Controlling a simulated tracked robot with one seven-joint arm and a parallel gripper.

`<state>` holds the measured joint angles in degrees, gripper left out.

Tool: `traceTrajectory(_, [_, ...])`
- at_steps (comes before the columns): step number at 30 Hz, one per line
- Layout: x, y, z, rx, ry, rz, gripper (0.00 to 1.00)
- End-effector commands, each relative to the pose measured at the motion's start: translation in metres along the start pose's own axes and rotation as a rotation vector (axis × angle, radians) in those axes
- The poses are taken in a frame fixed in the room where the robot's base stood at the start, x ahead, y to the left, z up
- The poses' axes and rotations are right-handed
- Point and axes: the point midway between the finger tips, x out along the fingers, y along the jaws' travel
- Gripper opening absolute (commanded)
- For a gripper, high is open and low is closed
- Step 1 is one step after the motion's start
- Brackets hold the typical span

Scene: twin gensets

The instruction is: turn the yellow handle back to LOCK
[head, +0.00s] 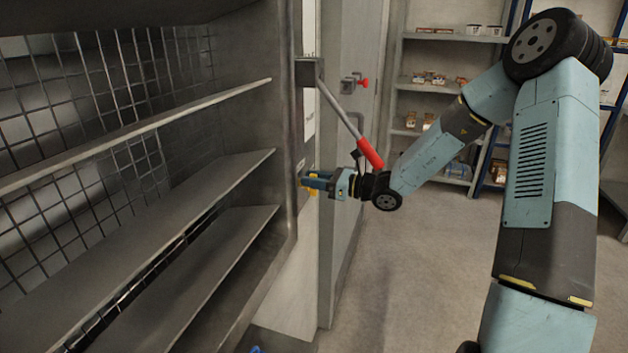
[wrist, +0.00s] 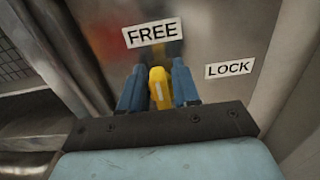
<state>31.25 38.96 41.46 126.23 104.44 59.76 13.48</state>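The yellow handle (wrist: 158,88) stands between the two blue fingers of my gripper (wrist: 158,92) in the wrist view. It points up towards the FREE label (wrist: 152,33). The LOCK label (wrist: 230,69) is to the right and a little lower. The fingers flank the handle closely on both sides; whether they press on it cannot be made out. In the head view my gripper (head: 318,181) is at the grey panel beside the shelf unit, with bits of the yellow handle (head: 313,193) showing. The handle's pivot is hidden.
A red-gripped lever (head: 369,153) slants down close above my wrist. A red knob (head: 364,83) sits on the door behind. Metal shelves with wire mesh (head: 130,120) fill the left. Open floor (head: 425,265) lies right of the panel.

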Motion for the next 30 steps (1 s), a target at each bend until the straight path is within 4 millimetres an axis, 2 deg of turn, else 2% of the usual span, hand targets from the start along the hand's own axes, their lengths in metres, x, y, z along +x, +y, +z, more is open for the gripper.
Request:
traceTrajectory(2, [-0.0001, 0.0, 0.0, 0.0, 0.0, 0.0, 0.23])
traceTrajectory(9, [-0.0004, -0.0003, 0.0, 0.0, 0.0, -0.001, 0.0])
traceTrajectory(20, [-0.0008, -0.0014, 0.0001, 0.024, 0.0, -0.002, 0.0])
traceTrajectory(30, [-0.0017, -0.0064, -0.001, 0.217, 0.001, -0.005, 0.0])
